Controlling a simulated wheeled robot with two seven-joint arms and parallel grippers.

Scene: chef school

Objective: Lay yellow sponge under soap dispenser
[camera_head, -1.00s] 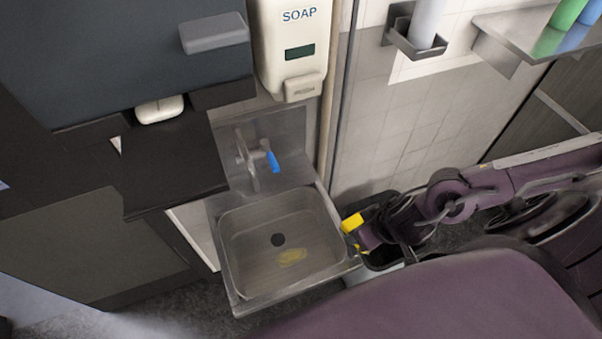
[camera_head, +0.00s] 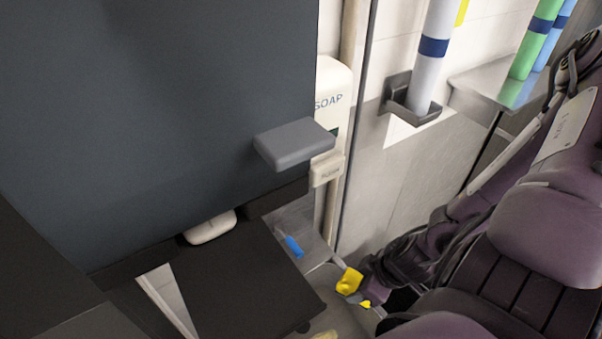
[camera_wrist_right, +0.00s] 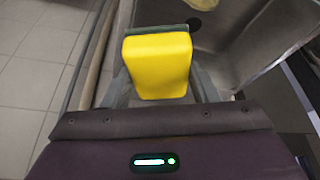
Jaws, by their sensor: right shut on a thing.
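My right gripper (camera_head: 358,285) is shut on the yellow sponge (camera_head: 347,280), beside the sink at the lower middle of the head view. In the right wrist view the sponge (camera_wrist_right: 158,68) sits between the fingers, with the steel sink (camera_wrist_right: 245,45) behind and to its right. The cream soap dispenser (camera_head: 327,172), marked SOAP, hangs on the wall above and slightly left of the sponge. A dark cabinet hides much of its left side. My left gripper is not in view.
The blue tap lever (camera_head: 293,246) is below the dispenser. A steel shelf (camera_head: 480,98) is at right.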

